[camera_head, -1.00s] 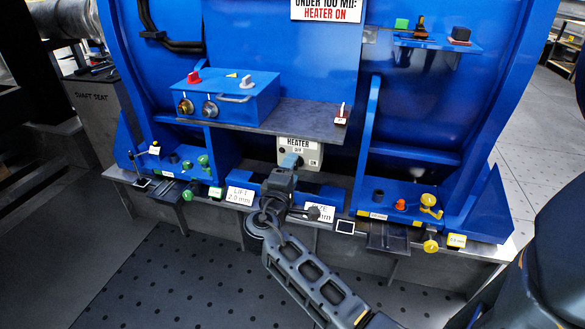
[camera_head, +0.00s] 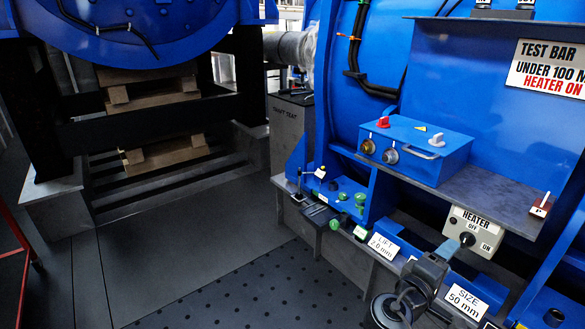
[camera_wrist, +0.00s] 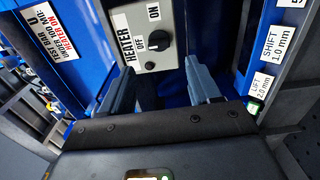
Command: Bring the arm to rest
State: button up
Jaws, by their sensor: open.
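My gripper (camera_head: 455,248) is in front of the heater switch box (camera_head: 459,219), close below its face. In the wrist view my gripper (camera_wrist: 160,78) has its two fingers apart, with nothing held between them. I cannot tell for certain which word the knob points to. My forearm runs out of the head view at the bottom.
A blue control box (camera_head: 425,160) with knobs sits on the grey shelf (camera_head: 490,195) above. A red frame (camera_head: 22,245) stands at far left. The floor (camera_head: 190,260) between is clear.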

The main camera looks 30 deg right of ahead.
jog(key=s+a+f+n+t+y+p, duration=0.15)
jog(key=s+a+t+y+p, duration=0.35)
jog(key=a, duration=0.5)
jog(key=s+a+f+n+t+y+p, duration=0.1)
jog(key=s+a+n+t+y+p, duration=0.15)
jog(key=s+a+t+y, duration=0.6)
jog(key=s+a+r+m+g+y+p, duration=0.1)
jog(key=s+a+r+g+y+p, duration=0.1)
jog(key=a+r, duration=0.6)
jog(key=shift+s+a+y, duration=0.45)
jog(key=shift+s+a, duration=0.45)
jog(key=s+a+r+m, duration=0.1)
jog(key=r, duration=0.3)
jog(key=s+a+r+m+t+y+p, duration=0.1)
jog(key=s+r, duration=0.1)
jog(key=r, duration=0.2)
jog(key=s+a+r+m+t+p, duration=0.1)
jog(key=r+m, duration=0.1)
jog(key=r, duration=0.2)
jog(key=shift+s+a+r+y, duration=0.1)
jog(key=shift+s+r+y, duration=0.2)
jog(key=shift+s, duration=0.1)
jog(key=shift+c, duration=0.2)
